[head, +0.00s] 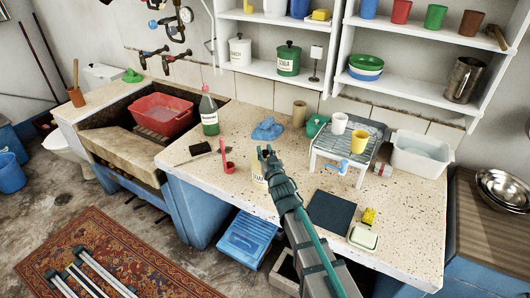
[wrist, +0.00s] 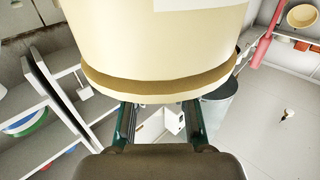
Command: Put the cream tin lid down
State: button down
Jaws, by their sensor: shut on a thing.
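A cream tin (head: 258,179) with a label stands on the speckled counter, just left of the end of my arm. My gripper (head: 266,152) is at the top of the tin in the head view and hides much of it. In the wrist view a large cream round body with a brown band fills the upper middle. My gripper's two fingers (wrist: 161,122) reach up to its near edge and stand apart. My gripper is shut on the cream tin lid. The grip itself is hidden, and I cannot tell whether lid and tin touch.
A small rack (head: 350,150) with cups stands to the right. A dark mat (head: 331,212) lies bare at the front, with a pale soap dish (head: 363,238) beside it.

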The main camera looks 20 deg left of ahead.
jog(key=shift+f, duration=0.15)
jog(key=c, duration=0.9)
grip_release()
jog(key=shift+c, duration=0.2)
jog(key=shift+f, duration=0.1)
jog(key=shift+s+f, duration=0.1)
jog(key=shift+o, duration=0.9)
jog(key=b+v, duration=0.2)
jog(key=v, duration=0.8)
jog(key=shift+s+d+b, duration=0.25)
jog(key=shift+d+b, duration=0.05)
jog(key=shift+b, duration=0.1)
